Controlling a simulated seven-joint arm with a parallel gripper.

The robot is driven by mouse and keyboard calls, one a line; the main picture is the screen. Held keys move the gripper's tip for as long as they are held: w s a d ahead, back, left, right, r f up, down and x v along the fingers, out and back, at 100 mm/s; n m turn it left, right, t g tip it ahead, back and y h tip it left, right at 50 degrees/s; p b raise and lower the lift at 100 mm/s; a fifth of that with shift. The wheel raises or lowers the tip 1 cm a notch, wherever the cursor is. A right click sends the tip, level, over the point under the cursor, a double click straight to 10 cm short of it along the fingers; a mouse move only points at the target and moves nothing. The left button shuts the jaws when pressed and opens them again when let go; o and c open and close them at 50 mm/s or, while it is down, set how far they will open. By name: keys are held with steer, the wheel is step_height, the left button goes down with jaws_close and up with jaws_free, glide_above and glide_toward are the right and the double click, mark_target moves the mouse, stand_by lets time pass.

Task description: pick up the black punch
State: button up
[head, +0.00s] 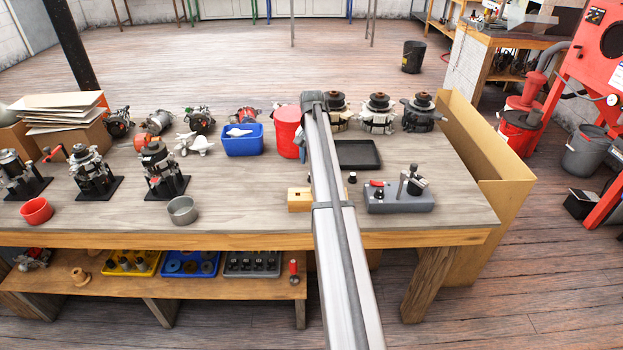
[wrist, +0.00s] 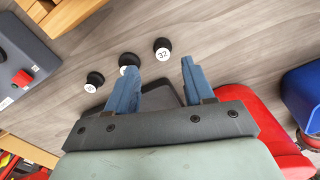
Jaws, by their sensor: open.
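Several small black round pieces with white number labels sit on the bench in the wrist view, any of which may be the black punch. One marked 32 (wrist: 162,46) is farthest right; a middle one (wrist: 127,60) is partly hidden by a finger, and another (wrist: 95,80) is at left. In the head view one small black piece (head: 352,177) shows just right of my arm. My gripper (wrist: 160,67) is open with blue fingers, empty, above the bench near these pieces.
A black tray (head: 358,154) lies behind the pieces. A grey fixture (head: 398,200) with a red knob stands to the right, and a wooden block (head: 299,200) to the left. A red container (head: 287,118) and a blue bin (head: 243,144) stand farther back.

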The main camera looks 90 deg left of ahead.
steer(key=shift+a+f, duration=0.15)
steer(key=shift+f, duration=1.5)
steer(key=shift+a+f, duration=0.1)
steer(key=shift+f, duration=1.55)
jaws_close()
